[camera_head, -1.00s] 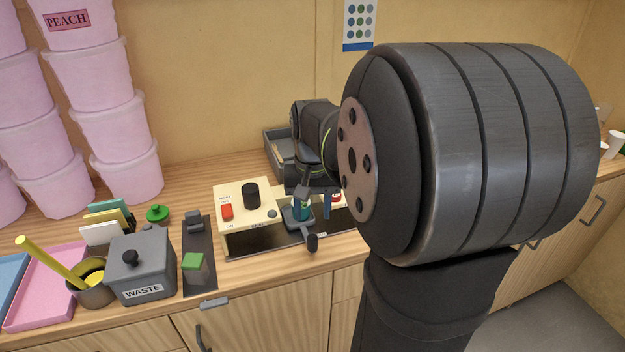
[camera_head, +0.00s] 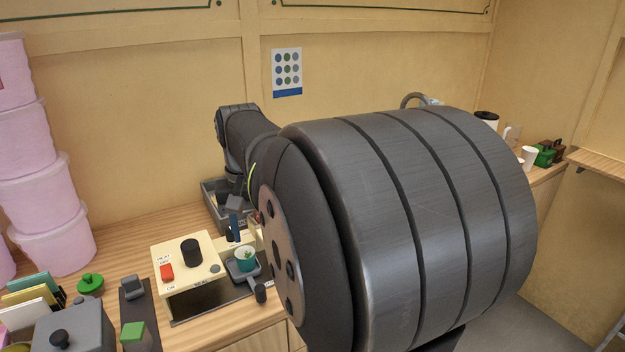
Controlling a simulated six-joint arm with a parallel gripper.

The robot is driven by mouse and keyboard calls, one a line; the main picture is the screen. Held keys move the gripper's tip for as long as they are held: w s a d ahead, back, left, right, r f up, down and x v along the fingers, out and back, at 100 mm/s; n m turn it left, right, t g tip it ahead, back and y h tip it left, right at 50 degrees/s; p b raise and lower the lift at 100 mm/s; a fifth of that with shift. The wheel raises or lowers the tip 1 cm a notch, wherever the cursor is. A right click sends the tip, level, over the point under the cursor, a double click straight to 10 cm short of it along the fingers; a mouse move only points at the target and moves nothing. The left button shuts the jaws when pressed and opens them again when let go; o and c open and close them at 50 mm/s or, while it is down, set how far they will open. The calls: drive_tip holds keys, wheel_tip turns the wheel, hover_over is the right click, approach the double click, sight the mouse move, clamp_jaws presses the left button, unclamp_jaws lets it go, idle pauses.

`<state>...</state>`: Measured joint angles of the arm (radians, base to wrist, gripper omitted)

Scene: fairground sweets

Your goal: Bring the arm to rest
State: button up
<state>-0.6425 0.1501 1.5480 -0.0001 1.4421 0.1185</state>
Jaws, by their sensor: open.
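My gripper (camera_head: 236,216) shows only in part, beyond my large dark arm link. It looks open, above and behind a small teal-and-white cup (camera_head: 245,258) with something green in it. The machine has a red switch and a black knob. My arm hides the machine's right side.
A grey tray (camera_head: 214,200) stands behind the machine, close to my wrist. A grey lidded box (camera_head: 78,330), a green-topped block (camera_head: 133,334) and stacked pink tubs (camera_head: 45,190) are at the left. Cups (camera_head: 529,155) stand on the far right counter.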

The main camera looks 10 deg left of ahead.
sight(262, 286)
drive_tip(key=shift+f, duration=0.1)
wheel_tip(262, 286, down, 17)
drive_tip(key=shift+f, duration=0.15)
idle(0.4)
idle(1.6)
wheel_tip(262, 286, up, 18)
drive_tip(key=shift+f, duration=0.2)
idle(0.4)
drive_tip(key=shift+f, duration=0.1)
drive_tip(key=shift+f, duration=8.75)
drive_tip(key=shift+w+d, duration=0.2)
drive_tip(key=shift+w, duration=0.05)
drive_tip(key=shift+r, duration=0.1)
